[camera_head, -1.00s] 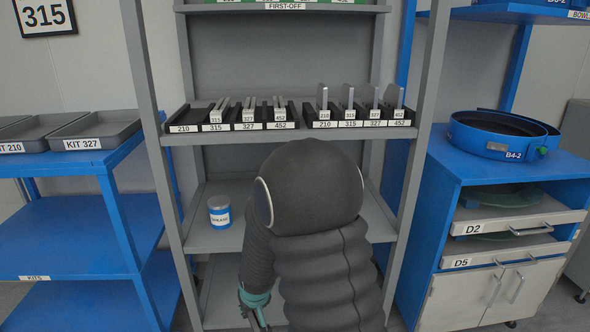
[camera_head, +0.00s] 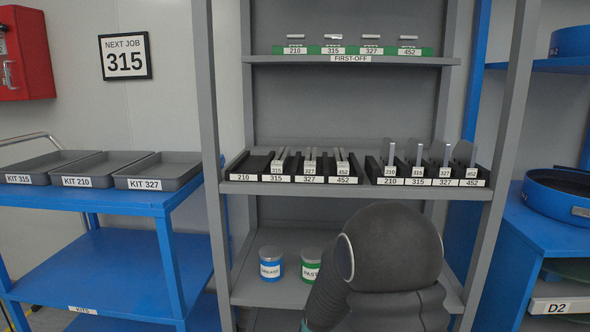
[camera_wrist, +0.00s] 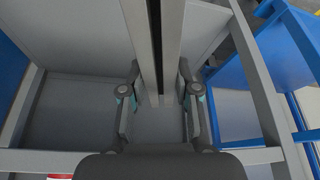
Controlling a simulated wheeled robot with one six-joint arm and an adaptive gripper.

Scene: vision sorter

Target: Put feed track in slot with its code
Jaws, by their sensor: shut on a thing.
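In the wrist view my gripper (camera_wrist: 158,98) is shut on a long grey feed track (camera_wrist: 172,45) with a dark groove along its middle. The track's code does not show. In the head view my arm hides the gripper and track. The slot rack (camera_head: 250,178) on the middle shelf has slots labelled 210, 315, 327 and 452. The 210 slot (camera_head: 256,163) is empty. Feed tracks (camera_head: 311,160) lie in the 315, 327 and 452 slots.
A second rack (camera_head: 375,178) on the right holds upright plates. The wall sign (camera_head: 125,57) reads NEXT JOB 315. A blue-labelled tin (camera_head: 271,264) and a green-labelled tin (camera_head: 311,264) stand below. Shelf posts (camera_head: 208,100) flank the racks. Kit trays (camera_head: 160,170) stand left.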

